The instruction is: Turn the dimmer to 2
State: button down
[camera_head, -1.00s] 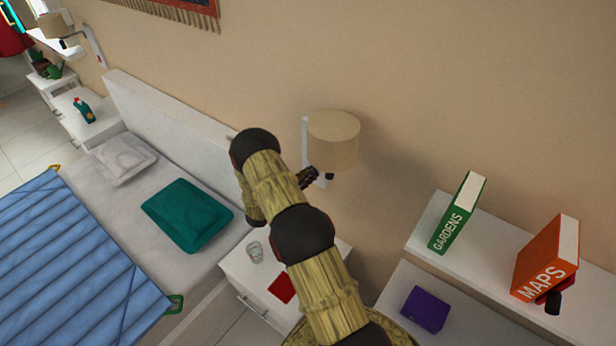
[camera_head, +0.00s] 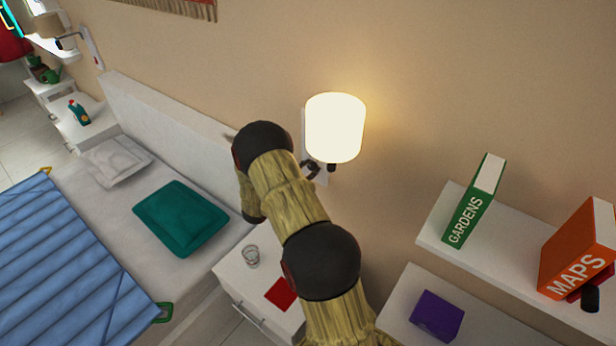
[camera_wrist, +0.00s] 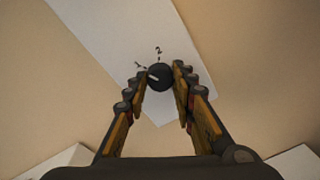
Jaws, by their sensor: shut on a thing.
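The dimmer is a small round dark knob (camera_wrist: 160,78) on a white wall plate (camera_wrist: 125,45) in the wrist view. A small "2" (camera_wrist: 158,50) stands above the knob, and another small mark (camera_wrist: 139,64), perhaps a 1, lies to its upper left. A pale pointer line on the knob points left, nearer that left mark than the 2. My gripper (camera_wrist: 159,71) is shut on the knob, one finger on each side. In the head view my gripper (camera_head: 313,170) is at the plate under a lit wall lamp (camera_head: 334,127); the knob cannot be made out there.
A white shelf (camera_head: 515,261) at the right holds a green book (camera_head: 470,210) and an orange book (camera_head: 575,252). Below my arm a nightstand (camera_head: 238,276) bears a glass (camera_head: 251,256) and a red item (camera_head: 281,294). A bed with a teal pillow (camera_head: 180,218) is at the left.

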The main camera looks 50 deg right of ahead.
jog(key=m+b, duration=0.2)
jog(key=b, duration=0.1)
jog(key=m+b, duration=0.4)
jog(key=b, duration=0.1)
jog(key=shift+f+b, duration=0.3)
jog(key=m+b, duration=0.2)
jog(key=b, duration=0.2)
jog(key=shift+s+m+t+b, duration=0.1)
jog(key=shift+m+t+b, duration=0.25)
jog(key=shift+m+t, duration=0.05)
jog(key=shift+r+m+b, duration=0.15)
jog(key=shift+m+b, duration=0.55)
jog(key=shift+b, duration=0.5)
jog(key=c, duration=1.5)
grip_release()
jog(key=shift+r, duration=0.1)
